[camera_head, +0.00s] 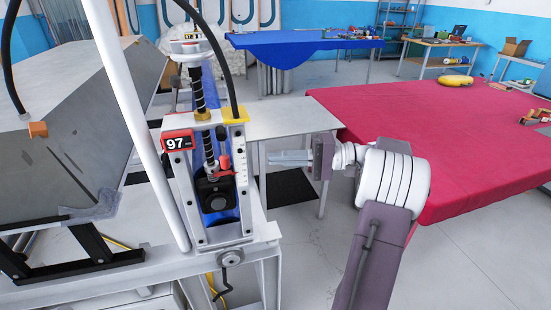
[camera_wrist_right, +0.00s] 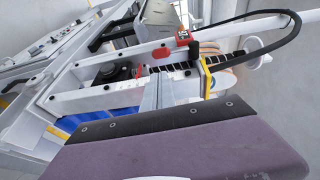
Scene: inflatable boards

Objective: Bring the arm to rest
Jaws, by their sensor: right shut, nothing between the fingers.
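My right arm comes in from the lower right of the head view, with its gripper (camera_head: 290,158) reaching left. The fingers are shut and hold nothing. They point at the machine frame (camera_head: 182,190) with the red "97" sign (camera_head: 178,142), and appear a little to its right. In the right wrist view the closed fingers (camera_wrist_right: 157,95) point away from the camera. My left gripper is in neither view.
A small grey table (camera_head: 270,115) stands behind the gripper. A table with a red cloth (camera_head: 430,130) is at the right, and one with a blue cloth (camera_head: 290,45) is at the back. A white post (camera_head: 130,110) rises left of the machine. Floor shows at the lower right.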

